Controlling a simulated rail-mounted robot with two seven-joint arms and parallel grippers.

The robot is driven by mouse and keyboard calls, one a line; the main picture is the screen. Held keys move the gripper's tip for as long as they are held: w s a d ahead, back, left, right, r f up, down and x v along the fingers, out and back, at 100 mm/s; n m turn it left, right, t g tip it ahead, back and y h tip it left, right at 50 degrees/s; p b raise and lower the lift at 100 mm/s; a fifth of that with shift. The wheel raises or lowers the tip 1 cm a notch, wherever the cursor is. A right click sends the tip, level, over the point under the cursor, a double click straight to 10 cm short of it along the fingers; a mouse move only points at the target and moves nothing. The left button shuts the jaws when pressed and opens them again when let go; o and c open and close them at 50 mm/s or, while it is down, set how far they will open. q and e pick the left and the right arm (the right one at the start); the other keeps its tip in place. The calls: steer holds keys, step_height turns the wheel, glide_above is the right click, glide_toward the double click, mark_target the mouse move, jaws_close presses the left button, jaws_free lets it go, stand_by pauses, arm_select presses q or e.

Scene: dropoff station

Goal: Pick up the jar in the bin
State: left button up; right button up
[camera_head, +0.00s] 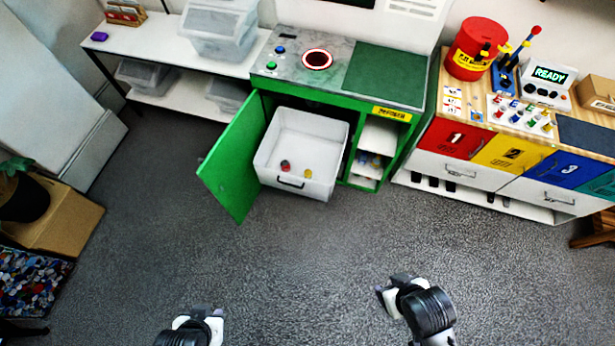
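A white open bin (262,158) with a dark front handle stands in the open cupboard of the green cabinet. Two small items lie apart on its floor: a red and dark one (285,165) and a yellow one (308,173). They are too small for me to tell which is a jar. My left gripper (200,318) is at the bottom edge, over the floor and well short of the bin. My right gripper (392,289) is at the lower right, also away from the bin. Nothing shows in either gripper, and the finger gaps are unclear.
The green cabinet door (234,160) stands open at the bin's left. Shelves (378,134) are at its right. A numbered drawer counter (478,168) stands farther right, and a white shelf with clear boxes (165,45) at back left. The grey floor between is clear.

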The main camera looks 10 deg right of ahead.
arm_select(q)
steer(key=o, duration=1)
steer(key=shift+a, duration=0.2)
steer(key=shift+d, duration=0.1)
